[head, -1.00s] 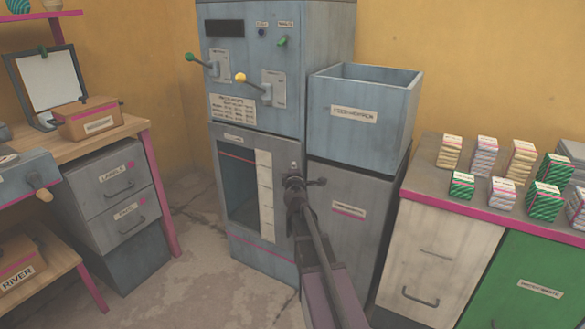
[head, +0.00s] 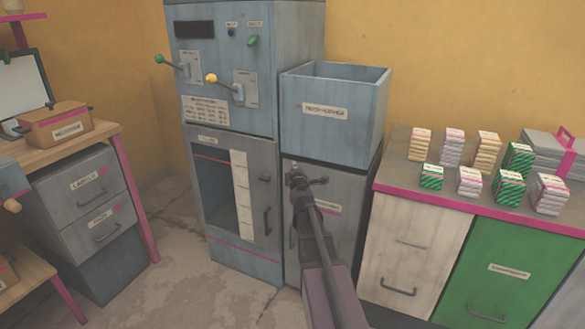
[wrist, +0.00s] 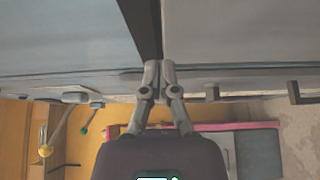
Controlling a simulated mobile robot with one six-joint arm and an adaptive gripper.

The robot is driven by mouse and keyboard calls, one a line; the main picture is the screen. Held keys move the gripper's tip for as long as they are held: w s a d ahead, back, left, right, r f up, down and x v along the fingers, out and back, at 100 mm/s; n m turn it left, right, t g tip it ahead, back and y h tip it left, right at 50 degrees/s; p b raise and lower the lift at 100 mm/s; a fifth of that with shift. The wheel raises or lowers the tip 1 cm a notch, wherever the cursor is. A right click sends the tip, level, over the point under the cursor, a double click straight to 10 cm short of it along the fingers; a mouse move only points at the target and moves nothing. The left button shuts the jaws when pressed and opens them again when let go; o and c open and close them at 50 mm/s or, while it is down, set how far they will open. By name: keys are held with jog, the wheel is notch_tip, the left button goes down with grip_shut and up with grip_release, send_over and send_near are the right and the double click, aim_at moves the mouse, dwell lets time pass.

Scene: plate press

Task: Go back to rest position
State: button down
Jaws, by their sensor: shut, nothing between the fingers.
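My gripper (head: 298,172) is shut and empty. In the head view it is in front of the grey cabinet (head: 345,235) under the feed hopper, just right of the press door's handle (head: 266,208). In the wrist view my gripper (wrist: 158,68) points at the gap between two grey panels, its fingertips together. The blue-grey plate press (head: 235,70) stands behind, with a green-knobbed lever (head: 160,59) and a yellow-knobbed lever (head: 212,79). Its lower door (head: 245,190) appears closed, with a window in it.
The open-topped hopper (head: 335,120) sits right of the press. A counter (head: 400,180) at right bears several banded stacks (head: 486,148). A wooden desk (head: 105,135) with drawers (head: 90,180) stands at left. Bare floor (head: 180,270) lies between desk and press.

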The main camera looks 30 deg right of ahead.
dwell(0.4)
jog(key=s+a+f+m+g, duration=1.1)
jog(key=s+a+f+m, duration=0.1)
jog(key=s+f+m, duration=0.15)
jog(key=s+a+f+g+y, duration=0.3)
jog(key=s+a+y, duration=0.1)
jog(key=s+a, duration=0.35)
jog(key=s+a+f+g+y, duration=0.25)
jog(key=s+a, duration=0.35)
jog(key=a, duration=0.3)
notch_tip(320, 180, up, 33)
jog(key=p, duration=3.2)
